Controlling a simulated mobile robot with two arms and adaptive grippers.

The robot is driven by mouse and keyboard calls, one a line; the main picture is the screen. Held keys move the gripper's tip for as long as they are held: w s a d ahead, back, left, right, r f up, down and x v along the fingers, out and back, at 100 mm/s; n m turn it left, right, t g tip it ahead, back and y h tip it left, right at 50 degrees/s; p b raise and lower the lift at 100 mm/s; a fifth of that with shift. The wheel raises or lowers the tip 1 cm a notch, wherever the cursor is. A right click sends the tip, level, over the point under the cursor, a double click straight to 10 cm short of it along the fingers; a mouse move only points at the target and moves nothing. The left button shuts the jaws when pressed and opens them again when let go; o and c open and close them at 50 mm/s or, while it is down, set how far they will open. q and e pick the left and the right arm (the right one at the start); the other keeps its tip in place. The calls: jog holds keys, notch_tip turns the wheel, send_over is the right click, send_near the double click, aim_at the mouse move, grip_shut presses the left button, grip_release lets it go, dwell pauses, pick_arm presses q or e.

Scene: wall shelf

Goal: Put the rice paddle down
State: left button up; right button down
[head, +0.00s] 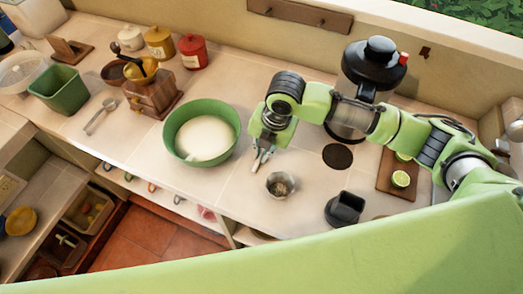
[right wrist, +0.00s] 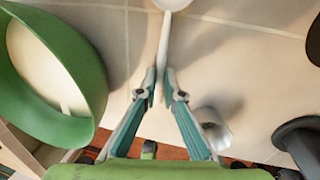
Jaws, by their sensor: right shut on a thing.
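The rice paddle (right wrist: 164,42) is white with a slim handle and a rounded head cut off by the top edge of the right wrist view. My right gripper (right wrist: 160,82) is shut on the end of its handle. The paddle points away from the gripper, above the pale tiled counter (right wrist: 225,60); I cannot tell whether it touches the counter. In the head view my right gripper (head: 260,160) points down just right of the green bowl (head: 168,139), and the paddle is hard to make out there. My left gripper is not in view.
The green bowl holds something white. A small metal cup (head: 281,186) stands close right of the gripper. A black holder (head: 345,208), dark round coaster (head: 338,156) and cutting board with cut limes (head: 400,179) lie further right. A wooden grinder (head: 152,95) stands left.

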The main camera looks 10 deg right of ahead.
jog(key=c, duration=2.2)
grip_release()
jog(key=shift+f, duration=0.15)
jog(key=shift+o, duration=0.2)
notch_tip(320, 180, up, 12)
jog(key=s+d+b, duration=0.1)
jog(key=d, duration=0.1)
jog(key=shift+s, duration=0.15)
